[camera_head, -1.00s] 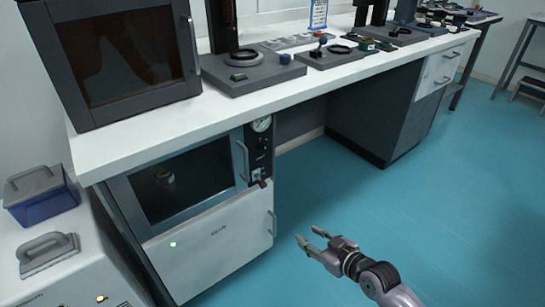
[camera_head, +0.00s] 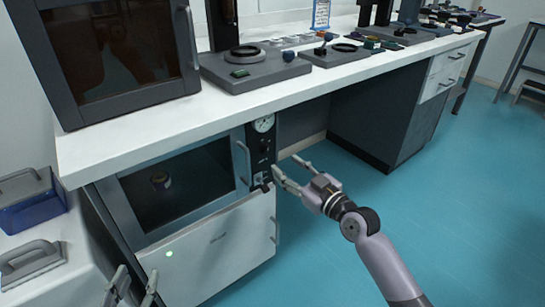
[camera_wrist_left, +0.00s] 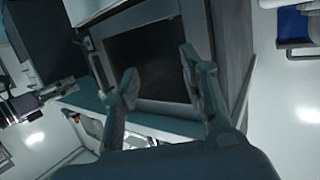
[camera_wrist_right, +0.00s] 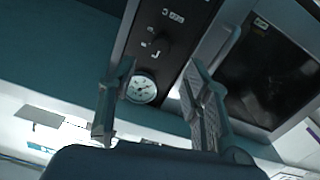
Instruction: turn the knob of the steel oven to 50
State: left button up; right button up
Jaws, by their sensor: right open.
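The steel oven (camera_head: 222,242) stands under the white bench, with a dark window and a pale lower front. Its narrow black control panel (camera_head: 262,145) carries a round gauge (camera_head: 264,123). In the right wrist view a dark knob (camera_wrist_right: 160,45) shows on the panel beside the gauge (camera_wrist_right: 141,88); its setting is too small to read. My right gripper (camera_head: 286,167) is open and empty, close in front of the panel and apart from the knob. My left gripper (camera_head: 134,284) is open and empty, low before the oven's left side; its fingers (camera_wrist_left: 160,72) are spread in the left wrist view.
A dark oven (camera_head: 115,55) stands on the white bench (camera_head: 130,145) above. At left, a white unit holds a blue box (camera_head: 32,203) and a grey handle (camera_head: 32,262). The oven's door handle (camera_head: 243,163) is beside the panel. Blue floor at right is clear.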

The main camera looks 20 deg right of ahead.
aim_at(268, 152)
jog(key=b+x, duration=0.1)
jog(key=x, duration=0.5)
jog(key=shift+w, duration=0.1)
pick_arm(q)
jog(key=shift+w+d+r+t+h, duration=0.15)
jog(key=shift+r+t, duration=0.35)
jog(key=shift+r, duration=0.35)
jog(key=shift+w+d+r+t+h, duration=0.2)
jog(key=shift+r+t, duration=0.3)
jog(key=shift+r, duration=0.35)
jog(key=shift+w+d+r+t+h, duration=0.15)
jog(key=shift+r+t, duration=0.35)
jog(key=shift+r, duration=0.35)
pick_arm(e)
jog(key=shift+w+a, duration=0.25)
jog(key=shift+w, duration=0.35)
jog(key=shift+c, duration=0.2)
grip_shut()
